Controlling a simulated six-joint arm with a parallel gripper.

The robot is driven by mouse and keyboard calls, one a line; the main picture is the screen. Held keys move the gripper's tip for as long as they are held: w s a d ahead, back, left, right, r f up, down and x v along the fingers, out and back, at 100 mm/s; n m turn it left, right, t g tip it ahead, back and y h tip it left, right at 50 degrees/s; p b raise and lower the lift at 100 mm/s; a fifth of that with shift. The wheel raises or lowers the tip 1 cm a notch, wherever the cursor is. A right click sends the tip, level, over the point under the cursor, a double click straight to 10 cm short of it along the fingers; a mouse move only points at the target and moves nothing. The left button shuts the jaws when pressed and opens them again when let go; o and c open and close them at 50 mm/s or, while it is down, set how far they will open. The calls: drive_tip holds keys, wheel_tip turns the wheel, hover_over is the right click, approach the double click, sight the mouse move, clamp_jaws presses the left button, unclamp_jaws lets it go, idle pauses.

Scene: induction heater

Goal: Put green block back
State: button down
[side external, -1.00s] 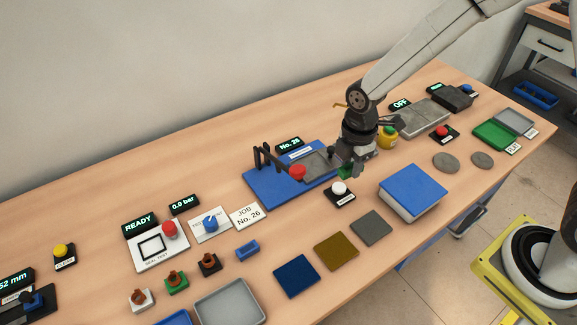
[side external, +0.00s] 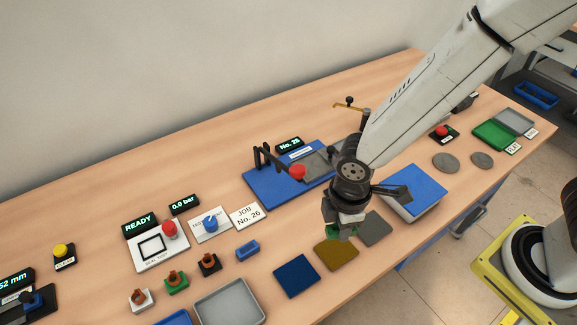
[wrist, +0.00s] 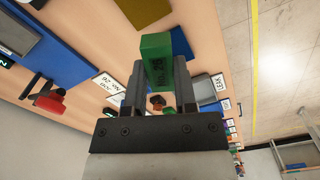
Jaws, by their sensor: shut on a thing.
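My gripper (side external: 343,220) is shut on the green block (side external: 341,233) and holds it over the front part of the bench, by the gold square plate (side external: 335,254) and the grey square plate (side external: 375,229). In the wrist view the green block (wrist: 157,58) stands out between the two fingers, with dark lettering that seems to read No. 26. In the side view my gripper hides most of the block, and its height above the bench is hard to tell.
A dark blue square plate (side external: 296,277) lies left of the gold one. The blue-topped box (side external: 424,186) is to the right. Behind stands the blue fixture (side external: 268,190) with a red-knobbed clamp (side external: 297,172). A grey tray (side external: 229,303) is at front left, a green tray (side external: 491,136) far right.

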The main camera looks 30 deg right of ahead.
drive_tip(key=shift+w, duration=0.1)
drive_tip(key=w+a+f, duration=0.4)
drive_tip(key=w, duration=0.4)
hover_over(279, 235)
drive_tip(key=shift+s+d+f, duration=0.1)
drive_tip(key=shift+s+f, duration=0.1)
drive_tip(key=shift+f, duration=1.15)
drive_tip(key=shift+s+f, duration=0.15)
drive_tip(key=shift+f, duration=1.15)
drive_tip(key=shift+w+f, duration=0.15)
drive_tip(key=shift+f, duration=0.05)
drive_tip(key=shift+w+f, duration=0.1)
drive_tip(key=shift+f, duration=1.55)
drive_tip(key=shift+f, duration=0.15)
